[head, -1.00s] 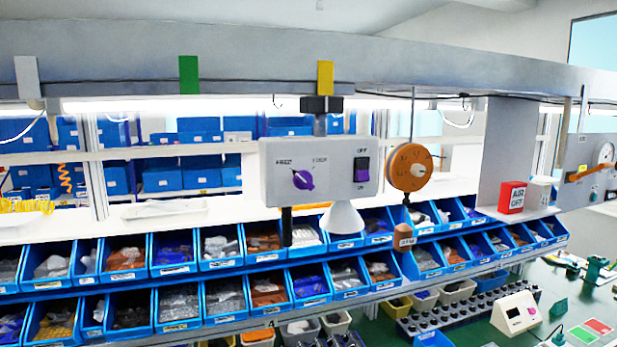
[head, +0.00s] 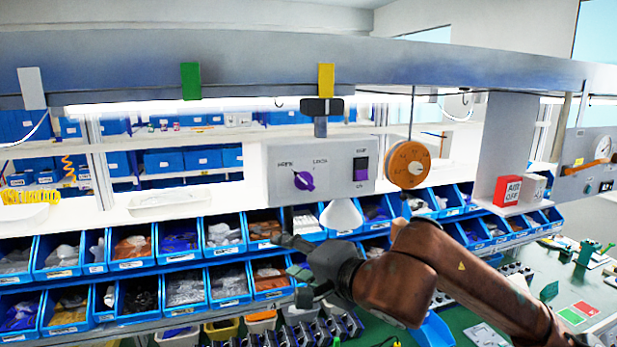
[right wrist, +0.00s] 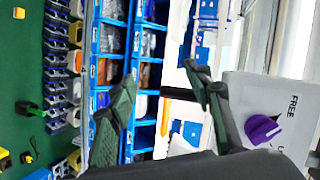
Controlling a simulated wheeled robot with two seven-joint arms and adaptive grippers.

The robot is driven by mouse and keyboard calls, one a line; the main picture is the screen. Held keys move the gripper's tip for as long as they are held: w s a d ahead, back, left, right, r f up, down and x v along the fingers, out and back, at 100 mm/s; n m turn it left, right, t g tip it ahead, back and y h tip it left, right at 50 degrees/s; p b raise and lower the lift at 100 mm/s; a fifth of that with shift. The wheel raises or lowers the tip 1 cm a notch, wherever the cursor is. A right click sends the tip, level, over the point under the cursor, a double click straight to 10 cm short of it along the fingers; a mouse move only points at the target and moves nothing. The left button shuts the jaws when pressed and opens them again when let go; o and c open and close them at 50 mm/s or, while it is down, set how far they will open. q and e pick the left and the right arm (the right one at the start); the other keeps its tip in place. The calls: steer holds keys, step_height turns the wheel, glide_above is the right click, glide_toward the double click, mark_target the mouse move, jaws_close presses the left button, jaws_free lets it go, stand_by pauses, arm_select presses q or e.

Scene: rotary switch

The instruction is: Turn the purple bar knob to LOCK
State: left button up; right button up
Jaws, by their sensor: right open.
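The purple bar knob (head: 303,181) is on the front of a light grey box (head: 335,182) hanging from the overhead beam. Its bar is tilted, with the upper end toward the FREE label at upper left. The LOCK label (head: 320,161) is at upper right. My right gripper (head: 290,264) is below the box, apart from the knob, pointing left. In the right wrist view the gripper (right wrist: 160,76) is open and empty, and the knob (right wrist: 262,130) lies to the right of the fingers beside the FREE lettering. My left gripper is not in view.
A black rocker switch (head: 361,168) with a purple part shares the box. A white cone (head: 341,215) hangs under it. An orange disc (head: 409,164) hangs to the right. Blue bins (head: 184,286) fill the racks below and behind. A red AIR OFF block (head: 507,191) is farther right.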

mark_target(308, 185)
steer(key=s+d+r+n+t+h, duration=0.25)
steer(key=d+r+t, duration=0.3)
steer(key=r, duration=0.75)
steer(key=shift+m+h, duration=0.25)
steer(key=shift+h, duration=0.2)
steer(key=p+x, duration=0.1)
steer(key=x, duration=0.1)
steer(key=p+x, duration=0.1)
steer(key=x, duration=0.1)
steer(key=p+x, duration=0.2)
steer(key=shift+d+r, duration=0.2)
steer(key=shift+r, duration=0.05)
steer(key=shift+w+a+f, duration=0.15)
steer(key=shift+w, duration=0.5)
steer(key=shift+c, duration=0.5)
